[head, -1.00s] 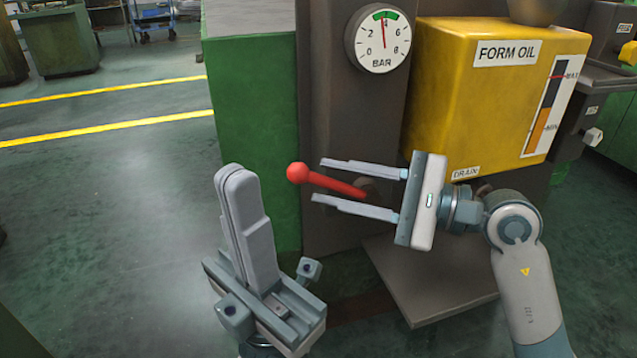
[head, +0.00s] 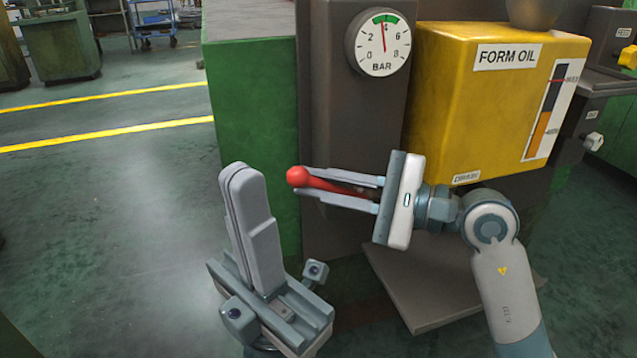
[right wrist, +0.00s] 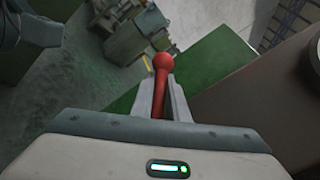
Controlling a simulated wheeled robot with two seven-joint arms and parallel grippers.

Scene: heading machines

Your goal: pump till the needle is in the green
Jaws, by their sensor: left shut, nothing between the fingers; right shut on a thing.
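The pressure gauge (head: 381,44) has a white dial marked in bar. Its red needle (head: 383,36) points almost straight up, at the green band (head: 385,19) at the top. The red pump lever (head: 322,183) with its ball end sticks out leftward from the dark column below the gauge. My right gripper (head: 298,182) is shut on the lever, with the ball just past the fingertips. The right wrist view also shows the red lever (right wrist: 159,92) between the fingers of my right gripper (right wrist: 162,84). My left gripper (head: 236,172) is shut and empty, pointing up, left of the lever.
A yellow form oil tank (head: 440,100) with a level strip stands right of the column, above my right arm. A green machine side (head: 250,130) stands left of the column. A dark plate (head: 440,290) lies below. The floor at left is open.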

